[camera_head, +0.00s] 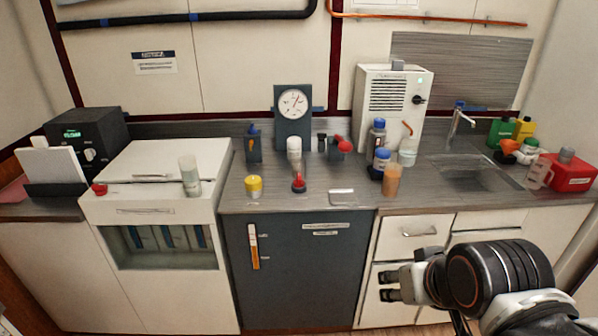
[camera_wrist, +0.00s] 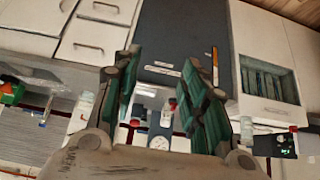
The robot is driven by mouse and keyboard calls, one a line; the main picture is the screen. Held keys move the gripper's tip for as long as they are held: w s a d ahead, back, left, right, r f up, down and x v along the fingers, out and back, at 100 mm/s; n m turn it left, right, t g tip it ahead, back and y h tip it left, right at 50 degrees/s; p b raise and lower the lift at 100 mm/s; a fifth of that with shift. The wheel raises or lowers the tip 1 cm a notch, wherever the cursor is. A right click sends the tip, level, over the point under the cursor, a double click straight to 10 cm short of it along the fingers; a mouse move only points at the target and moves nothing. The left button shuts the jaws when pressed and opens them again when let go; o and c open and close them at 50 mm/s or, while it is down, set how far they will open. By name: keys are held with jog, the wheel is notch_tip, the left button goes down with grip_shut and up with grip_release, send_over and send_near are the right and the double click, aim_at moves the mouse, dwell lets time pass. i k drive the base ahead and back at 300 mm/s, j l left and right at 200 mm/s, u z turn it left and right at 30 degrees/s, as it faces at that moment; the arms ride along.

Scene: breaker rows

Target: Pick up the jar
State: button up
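Several jar-like containers stand upright on the counter, and I cannot tell for certain which is the jar. A small squat jar with a yellow top (camera_head: 253,187) is near the counter's front edge. A pale, grey-green cylinder (camera_head: 190,175) stands on the white cabinet to its left. An orange-brown container (camera_head: 391,181) stands at the front, right of centre. My gripper (camera_head: 386,287) is low in front of the drawers, below counter height and apart from all of them. In the wrist view my gripper (camera_wrist: 164,65) has its green-padded fingers spread with nothing between them.
Blue-capped bottles (camera_head: 377,137) stand by a white machine (camera_head: 391,95). A red-based item (camera_head: 298,184), a gauge stand (camera_head: 293,108) and a flat clear dish (camera_head: 341,197) share the counter. A sink (camera_head: 470,178) and red jug (camera_head: 567,173) are at the right.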

aim_at(298, 163)
jog(key=i+j+z, duration=0.25)
jog(key=j, duration=0.15)
jog(key=i+j+z, duration=0.2)
jog(key=j, duration=0.2)
jog(key=j+z, duration=0.25)
jog(key=j, duration=0.2)
jog(key=i+j+z, duration=0.2)
jog(key=j, duration=0.25)
jog(key=j+z, duration=0.25)
jog(key=j, duration=0.25)
